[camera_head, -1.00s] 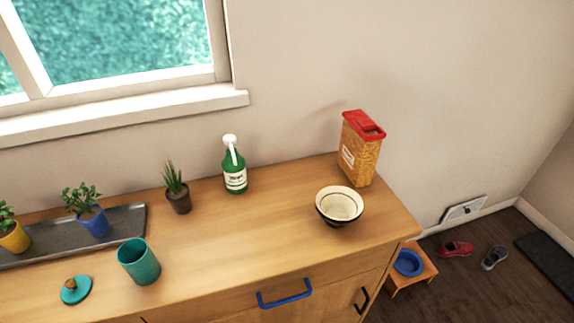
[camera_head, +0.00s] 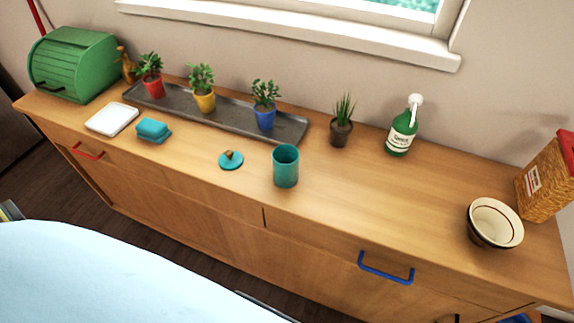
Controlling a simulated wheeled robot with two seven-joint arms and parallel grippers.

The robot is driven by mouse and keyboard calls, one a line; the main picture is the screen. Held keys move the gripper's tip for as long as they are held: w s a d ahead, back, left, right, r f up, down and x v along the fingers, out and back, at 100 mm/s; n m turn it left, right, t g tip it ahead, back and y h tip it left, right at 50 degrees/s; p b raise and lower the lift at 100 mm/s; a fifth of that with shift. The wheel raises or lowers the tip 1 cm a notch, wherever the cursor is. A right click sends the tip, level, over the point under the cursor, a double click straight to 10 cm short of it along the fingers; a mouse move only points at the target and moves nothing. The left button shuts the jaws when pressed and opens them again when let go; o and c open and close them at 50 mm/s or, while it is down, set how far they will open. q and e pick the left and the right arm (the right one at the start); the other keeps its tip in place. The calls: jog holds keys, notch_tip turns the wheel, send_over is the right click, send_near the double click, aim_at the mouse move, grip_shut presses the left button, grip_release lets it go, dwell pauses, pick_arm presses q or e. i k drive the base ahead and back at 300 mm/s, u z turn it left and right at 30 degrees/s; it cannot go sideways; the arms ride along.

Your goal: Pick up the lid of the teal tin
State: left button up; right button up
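The teal tin (camera_head: 286,167) stands upright and open on the wooden sideboard, near its front edge. Its lid (camera_head: 231,160), a flat teal disc with a small brown knob on top, lies on the sideboard just left of the tin, apart from it. Neither of my grippers shows in the head view.
Behind the lid is a grey tray (camera_head: 290,127) with several potted plants. A teal sponge-like block (camera_head: 153,130) and a white dish (camera_head: 112,119) lie to the left, near a green bread box (camera_head: 75,65). A bowl (camera_head: 495,223) and green bottle (camera_head: 402,132) are right.

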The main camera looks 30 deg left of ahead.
aim_at(231, 160)
jog(key=k, duration=0.4)
jog(key=u, duration=1.2)
jog(key=i, duration=0.2)
jog(key=z, duration=0.05)
